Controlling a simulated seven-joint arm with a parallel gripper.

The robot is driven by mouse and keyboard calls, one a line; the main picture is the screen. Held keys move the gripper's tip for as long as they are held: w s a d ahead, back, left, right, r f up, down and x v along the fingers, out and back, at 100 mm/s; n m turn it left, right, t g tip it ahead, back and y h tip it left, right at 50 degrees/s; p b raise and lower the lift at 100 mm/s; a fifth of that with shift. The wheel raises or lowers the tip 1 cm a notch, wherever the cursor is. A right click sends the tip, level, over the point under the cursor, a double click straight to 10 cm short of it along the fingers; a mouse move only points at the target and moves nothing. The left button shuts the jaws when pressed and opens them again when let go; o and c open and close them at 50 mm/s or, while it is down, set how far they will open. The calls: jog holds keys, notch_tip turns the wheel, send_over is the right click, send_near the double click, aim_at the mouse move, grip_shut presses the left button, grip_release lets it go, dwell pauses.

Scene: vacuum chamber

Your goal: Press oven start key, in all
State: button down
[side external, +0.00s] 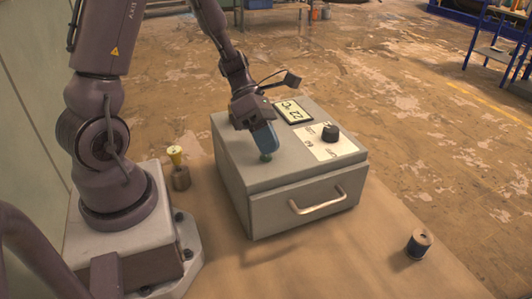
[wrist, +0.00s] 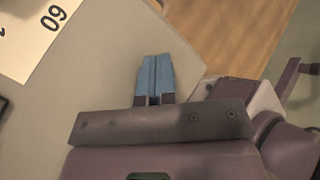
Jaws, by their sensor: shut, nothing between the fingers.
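The oven is a grey box (side external: 233,178) with a drawer front and a metal handle (side external: 317,201). Its top carries a display reading 22 °C (side external: 293,111), a black knob (side external: 330,132) and a white marked label (side external: 335,150). A dark green round key (side external: 265,157) sits on the top near the left front. My gripper (side external: 264,150) is shut and empty, with its blue fingertips pointing down right at the key. I cannot tell whether they touch it. In the wrist view the shut blue fingers (wrist: 156,75) lie over the grey oven top and the key is hidden.
A yellow-topped item (side external: 175,155) stands near a brown cylinder (side external: 181,178) left of the oven. A dark spool-like cylinder (side external: 419,243) stands at the right front of the table (side external: 330,262). Blue shelving (side external: 500,35) is far off at the right.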

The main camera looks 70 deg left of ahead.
jog(key=shift+r, duration=0.85)
jog(key=shift+r, duration=0.1)
jog(key=shift+r, duration=2.4)
